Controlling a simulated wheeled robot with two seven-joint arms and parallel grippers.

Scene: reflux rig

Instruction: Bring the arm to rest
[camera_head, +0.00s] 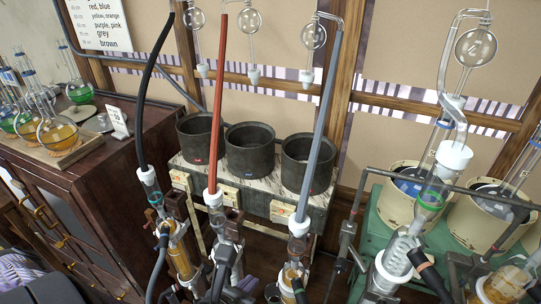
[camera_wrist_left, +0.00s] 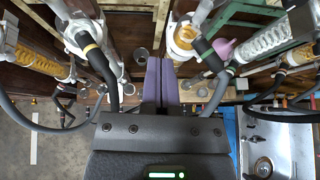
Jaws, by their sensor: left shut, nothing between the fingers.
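My left gripper (camera_wrist_left: 160,62) shows in the left wrist view with its two purple fingers closed together and nothing between them. It is among the glass columns and black hoses of the rig, apart from them as far as I can tell. An amber column (camera_head: 181,257) stands there at lower left of centre, and a clear coiled condenser (camera_head: 398,256) stands to the right. My right gripper is not in view.
Black (camera_head: 154,82), red (camera_head: 217,105) and grey (camera_head: 324,110) hoses rise from the columns. Several dark pots (camera_head: 250,150) stand behind. Flasks (camera_head: 57,133) with coloured liquid stand on the cabinet at left. A steel sink (camera_wrist_left: 280,128) shows at lower right in the wrist view.

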